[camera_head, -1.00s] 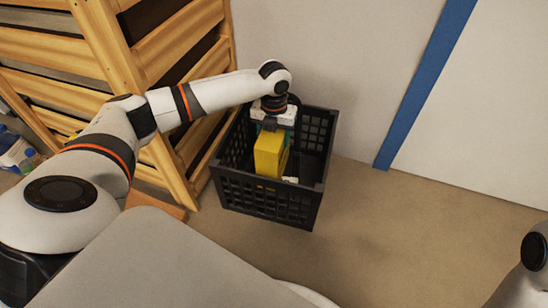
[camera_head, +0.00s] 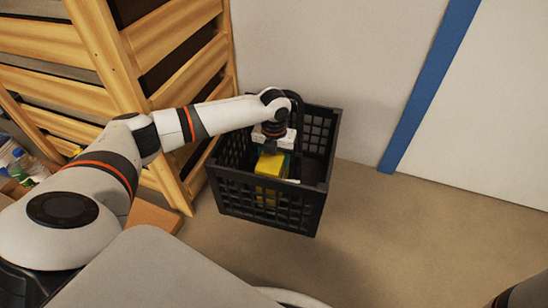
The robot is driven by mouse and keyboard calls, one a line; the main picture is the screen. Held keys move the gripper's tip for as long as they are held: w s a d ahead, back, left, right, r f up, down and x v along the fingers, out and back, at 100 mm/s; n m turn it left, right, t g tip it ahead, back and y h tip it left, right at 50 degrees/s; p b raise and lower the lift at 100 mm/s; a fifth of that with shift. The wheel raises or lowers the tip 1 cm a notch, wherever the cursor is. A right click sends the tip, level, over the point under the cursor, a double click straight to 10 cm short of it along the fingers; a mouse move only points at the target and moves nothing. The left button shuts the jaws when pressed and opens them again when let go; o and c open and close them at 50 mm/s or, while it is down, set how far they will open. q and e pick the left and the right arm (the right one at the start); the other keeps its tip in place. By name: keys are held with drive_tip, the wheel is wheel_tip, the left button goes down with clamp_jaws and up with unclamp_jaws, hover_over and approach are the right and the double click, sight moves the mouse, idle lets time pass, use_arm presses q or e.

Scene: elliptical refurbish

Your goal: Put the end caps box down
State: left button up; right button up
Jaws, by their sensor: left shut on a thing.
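The end caps box, a yellow box (camera_head: 270,165), is down inside a black plastic basket (camera_head: 262,205) in the head view. My left gripper (camera_head: 270,148) points down into the basket from above and is shut on the yellow box's upper part. The fingertips are largely hidden by the gripper body and the box. The box's lower part shows only through the basket's slotted front wall. I cannot tell whether it touches the basket floor. My right gripper is out of view; only a bit of the right arm shows at the lower right corner.
A wooden slatted rack (camera_head: 165,90) stands close to the left of the basket. A white wall (camera_head: 330,50) with a blue stripe (camera_head: 425,90) is behind. The brown floor (camera_head: 420,240) to the right is clear. Small bottles (camera_head: 22,160) show at the far left.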

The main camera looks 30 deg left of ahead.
use_arm(q)
drive_tip(key=o, duration=1.6)
drive_tip(key=shift+f, duration=0.2)
drive_tip(key=shift+o, duration=0.2)
